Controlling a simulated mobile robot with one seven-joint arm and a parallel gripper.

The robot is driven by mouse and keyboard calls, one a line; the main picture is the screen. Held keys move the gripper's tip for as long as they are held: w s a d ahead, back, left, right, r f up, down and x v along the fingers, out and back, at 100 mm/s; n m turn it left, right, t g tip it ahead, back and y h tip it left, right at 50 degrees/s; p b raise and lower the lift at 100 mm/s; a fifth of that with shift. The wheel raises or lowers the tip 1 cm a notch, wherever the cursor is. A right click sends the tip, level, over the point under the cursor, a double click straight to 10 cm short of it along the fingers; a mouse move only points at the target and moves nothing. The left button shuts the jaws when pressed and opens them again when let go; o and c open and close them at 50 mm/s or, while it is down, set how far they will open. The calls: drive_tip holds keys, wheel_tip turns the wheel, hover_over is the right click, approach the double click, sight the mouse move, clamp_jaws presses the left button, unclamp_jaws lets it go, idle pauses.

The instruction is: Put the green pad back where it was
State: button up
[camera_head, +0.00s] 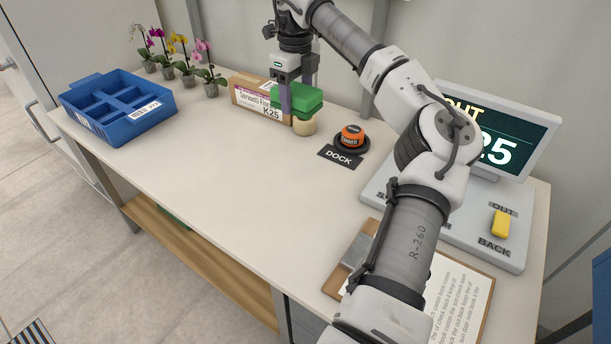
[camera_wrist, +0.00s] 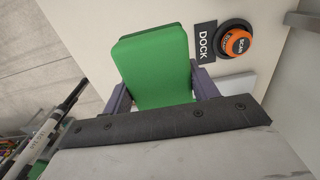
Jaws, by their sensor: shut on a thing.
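My gripper (camera_head: 290,104) is shut on the green pad (camera_head: 302,97), above the back of the table in front of a cardboard box (camera_head: 247,97) labelled K25. In the wrist view, the green pad (camera_wrist: 152,55) sits between the two purple-grey fingers of my gripper (camera_wrist: 161,90). A beige round object (camera_head: 304,127) shows just below the pad in the head view; I cannot tell whether they touch. The screen (camera_head: 525,128) shows "25" and part of "OUT", partly hidden by my arm.
A blue divided crate (camera_head: 137,128) and several potted orchids (camera_head: 186,78) stand at the left. An orange scanner (camera_head: 352,136) sits by the DOCK label (camera_head: 339,157). A yellow switch (camera_head: 501,223) is near BACK. A clipboard (camera_head: 462,285) lies in front. The table's middle is clear.

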sight(298, 173)
wheel_tip(298, 173, down, 20)
drive_tip(key=p, duration=0.3)
drive_tip(key=shift+f, duration=0.15)
drive_tip(key=o, duration=0.9)
drive_tip(key=shift+o, duration=0.2)
wheel_tip(298, 173, up, 12)
drive_tip(key=b, duration=0.2)
drive_tip(key=shift+r+b, duration=0.2)
drive_tip(key=shift+b, duration=0.1)
